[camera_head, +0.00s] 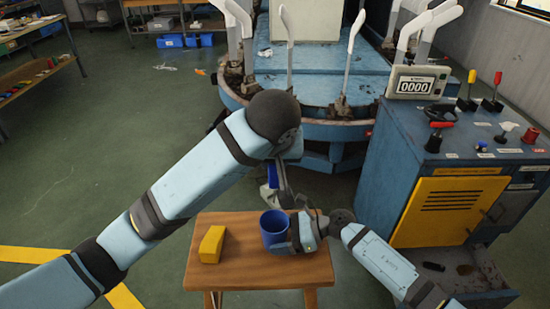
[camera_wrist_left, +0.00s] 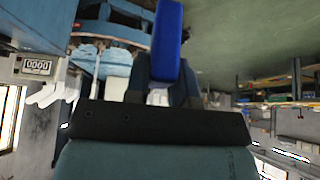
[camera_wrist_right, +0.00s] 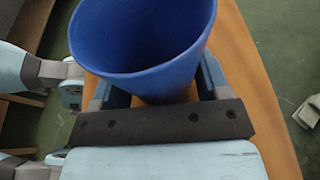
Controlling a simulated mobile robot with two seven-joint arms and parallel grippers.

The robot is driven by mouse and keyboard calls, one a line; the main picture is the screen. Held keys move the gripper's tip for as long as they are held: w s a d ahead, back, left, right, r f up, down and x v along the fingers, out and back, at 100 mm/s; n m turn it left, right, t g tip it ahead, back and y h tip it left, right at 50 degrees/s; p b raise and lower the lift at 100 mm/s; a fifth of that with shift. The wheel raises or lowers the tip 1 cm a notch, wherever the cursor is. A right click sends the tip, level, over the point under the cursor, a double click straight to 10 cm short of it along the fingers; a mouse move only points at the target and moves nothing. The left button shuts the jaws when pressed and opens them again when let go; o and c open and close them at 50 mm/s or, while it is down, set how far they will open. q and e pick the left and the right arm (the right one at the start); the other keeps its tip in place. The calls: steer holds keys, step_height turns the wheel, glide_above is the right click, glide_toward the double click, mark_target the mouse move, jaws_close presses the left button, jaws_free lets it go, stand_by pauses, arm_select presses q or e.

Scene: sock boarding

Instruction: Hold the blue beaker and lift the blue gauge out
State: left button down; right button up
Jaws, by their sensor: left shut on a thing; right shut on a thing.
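The blue beaker (camera_head: 274,230) stands upright on the small wooden table, and it fills the top of the right wrist view (camera_wrist_right: 140,40). My right gripper (camera_head: 291,236) is shut on the beaker from its right side. The blue gauge (camera_wrist_left: 169,40) is a flat blue bar between the fingers of my left gripper (camera_wrist_left: 165,88). In the head view the gauge (camera_head: 272,174) shows partly, clear above the beaker, with my left arm covering part of that area. The visible inside of the beaker looks empty.
A yellow block (camera_head: 212,244) lies left of the beaker on the wooden table (camera_head: 240,270). A blue machine with a counter (camera_head: 415,87) and levers stands at the right. A round blue machine (camera_head: 320,85) with white foot shapes is behind. Green floor is free at the left.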

steer(key=o, duration=0.8)
